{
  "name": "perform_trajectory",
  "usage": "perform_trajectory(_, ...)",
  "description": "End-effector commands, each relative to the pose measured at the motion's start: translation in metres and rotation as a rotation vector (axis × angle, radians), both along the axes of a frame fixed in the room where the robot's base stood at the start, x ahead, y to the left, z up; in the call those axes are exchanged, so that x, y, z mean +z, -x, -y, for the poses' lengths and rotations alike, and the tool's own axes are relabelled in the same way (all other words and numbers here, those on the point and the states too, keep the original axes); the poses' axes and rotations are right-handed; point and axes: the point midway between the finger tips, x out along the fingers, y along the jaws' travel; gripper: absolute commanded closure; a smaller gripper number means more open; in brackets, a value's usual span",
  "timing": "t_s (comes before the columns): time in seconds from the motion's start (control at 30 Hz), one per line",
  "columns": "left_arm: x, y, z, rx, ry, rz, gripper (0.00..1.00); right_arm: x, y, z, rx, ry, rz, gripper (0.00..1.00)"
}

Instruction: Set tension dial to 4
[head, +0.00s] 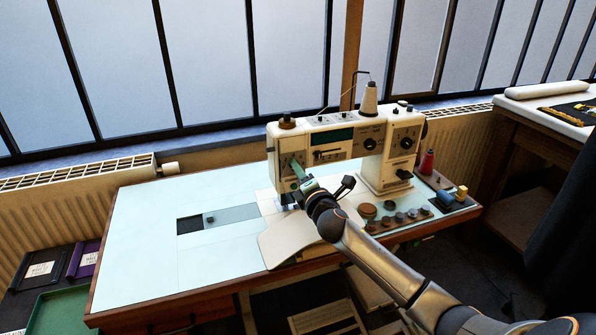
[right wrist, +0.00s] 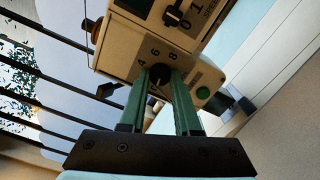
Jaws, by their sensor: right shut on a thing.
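The cream sewing machine (head: 280,148) stands on the pale table. Its tension dial (right wrist: 159,76) is a small dark round knob low on the machine's end, with printed numbers including 4, 6 and 8 around it in the right wrist view. My right gripper (right wrist: 160,82) is shut on the dial, one green finger on each side of it. Which number the dial points at cannot be read, as the fingers cover part of it. In the head view the right gripper (head: 298,172) reaches the machine's left end and hides the dial. My left gripper is not in view.
A spool of cream thread (head: 369,98) stands on top of the machine. The table's left part (head: 145,235) is mostly clear. A green tray (head: 55,310) is at the lower left.

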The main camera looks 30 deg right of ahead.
Motion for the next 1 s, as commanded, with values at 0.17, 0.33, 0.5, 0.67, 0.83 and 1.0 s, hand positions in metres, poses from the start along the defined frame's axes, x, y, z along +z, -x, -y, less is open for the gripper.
perform_trajectory(0.17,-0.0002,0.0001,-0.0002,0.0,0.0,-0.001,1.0,-0.0002,0.0,0.0002,0.0,-0.025,0.005,1.0)
perform_trajectory(0.33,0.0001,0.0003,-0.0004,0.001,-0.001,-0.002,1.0,-0.0003,0.0001,0.0003,-0.002,-0.094,0.021,1.0)
perform_trajectory(0.5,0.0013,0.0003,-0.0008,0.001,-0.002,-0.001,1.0,0.0001,0.0001,0.0003,-0.001,-0.214,0.051,1.0)
perform_trajectory(0.67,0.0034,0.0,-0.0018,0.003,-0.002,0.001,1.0,0.0002,0.0001,0.0004,-0.003,-0.359,0.085,1.0)
perform_trajectory(0.83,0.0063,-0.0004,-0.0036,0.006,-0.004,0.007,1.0,0.0002,0.0002,0.0003,-0.003,-0.517,0.123,1.0)
perform_trajectory(1.0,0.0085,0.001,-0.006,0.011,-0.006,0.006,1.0,0.0006,0.0002,0.0006,-0.004,-0.674,0.161,1.0)
